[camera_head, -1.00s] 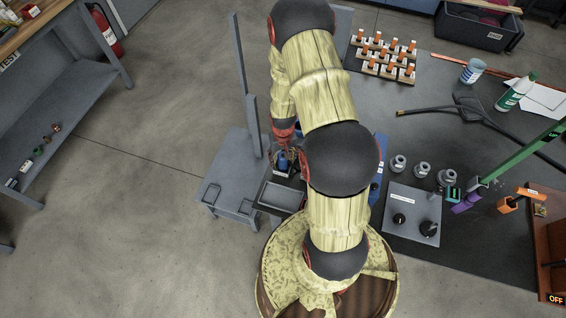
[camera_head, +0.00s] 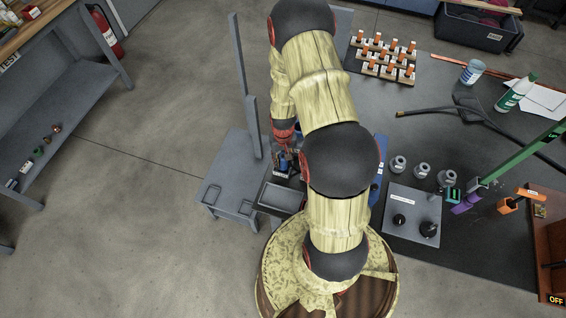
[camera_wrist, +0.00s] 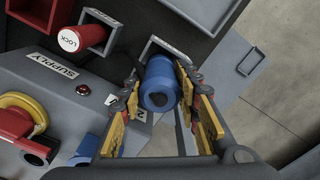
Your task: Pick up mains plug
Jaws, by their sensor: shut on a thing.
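The mains plug (camera_wrist: 157,84) is a blue, round-bodied piece between the fingers of my gripper (camera_wrist: 164,105) in the wrist view. The yellow-padded fingers are shut on it, one on each side. A grey square frame shows just behind the plug; I cannot tell whether they touch. In the head view my gripper (camera_head: 284,156) is beside the grey bench, partly hidden by my arm, and the plug is too small there to make out clearly.
A blue round fitting (camera_wrist: 86,147) is near the left finger. Grey uprights (camera_head: 252,125) stand beside my gripper in the head view.

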